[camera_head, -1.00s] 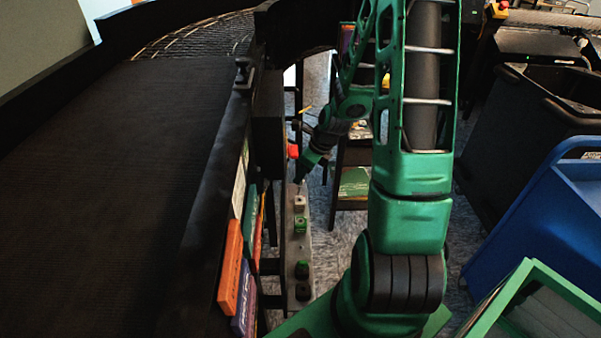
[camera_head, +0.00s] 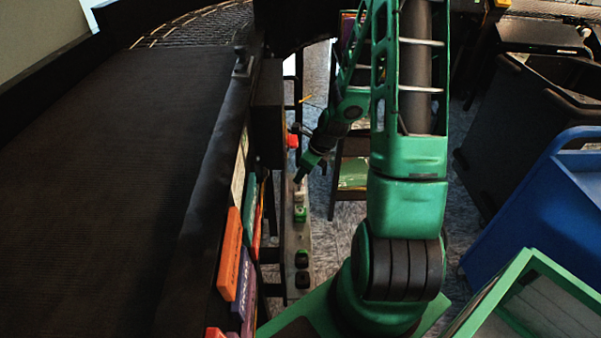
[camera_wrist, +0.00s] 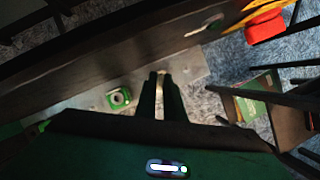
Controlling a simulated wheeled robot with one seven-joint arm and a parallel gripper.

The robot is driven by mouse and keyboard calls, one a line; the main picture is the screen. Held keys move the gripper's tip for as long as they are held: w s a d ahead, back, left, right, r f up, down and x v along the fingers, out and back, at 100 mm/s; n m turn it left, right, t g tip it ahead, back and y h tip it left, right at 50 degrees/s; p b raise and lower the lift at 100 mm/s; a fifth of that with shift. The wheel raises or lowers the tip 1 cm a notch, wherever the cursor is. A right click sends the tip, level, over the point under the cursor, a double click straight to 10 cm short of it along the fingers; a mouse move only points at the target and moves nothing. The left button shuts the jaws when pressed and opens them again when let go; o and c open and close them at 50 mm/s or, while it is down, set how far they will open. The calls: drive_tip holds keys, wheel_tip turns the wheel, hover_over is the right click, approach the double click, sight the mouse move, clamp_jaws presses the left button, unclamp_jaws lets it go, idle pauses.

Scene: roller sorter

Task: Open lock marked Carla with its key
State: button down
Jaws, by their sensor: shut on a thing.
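A narrow grey panel (camera_head: 292,236) with several locks runs low beside the conveyor. A green lock (camera_head: 300,214) and two dark locks (camera_head: 301,258) (camera_head: 302,279) show on it; a pale lock (camera_head: 299,197) is just below my gripper (camera_head: 299,181). In the wrist view the green lock (camera_wrist: 119,98) is left of my gripper (camera_wrist: 162,76). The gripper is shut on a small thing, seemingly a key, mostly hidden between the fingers. A pale patch (camera_wrist: 160,83) shows there; I cannot tell whether it is the held thing or the pale lock. No name is readable.
The dark conveyor (camera_head: 100,180) fills the left, with coloured boxes (camera_head: 230,254) below its edge. A red thing (camera_wrist: 265,25) is at the wrist view's upper right. A blue cart (camera_head: 535,235) and green-rimmed bin (camera_head: 470,315) stand at the right.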

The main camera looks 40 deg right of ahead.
drive_tip(key=shift+f, duration=0.75)
drive_tip(key=shift+d+n, duration=0.1)
drive_tip(key=shift+n, duration=0.2)
drive_tip(key=n+y, duration=0.1)
drive_tip(key=n, duration=0.2)
drive_tip(key=n+g, duration=0.1)
drive_tip(key=n, duration=0.1)
drive_tip(key=shift+w+n+g+y, duration=0.15)
drive_tip(key=shift+n+g+y, duration=0.15)
drive_tip(key=shift+n+y, duration=0.1)
drive_tip(key=n+g, duration=0.1)
drive_tip(key=n, duration=0.2)
drive_tip(key=n+g, duration=0.1)
drive_tip(key=n, duration=0.2)
drive_tip(key=shift+w+y, duration=0.1)
drive_tip(key=shift+y, duration=0.3)
drive_tip(key=shift+d, duration=0.1)
drive_tip(key=shift+r, duration=2.5)
drive_tip(key=shift+w+r, duration=0.1)
drive_tip(key=shift+r, duration=0.05)
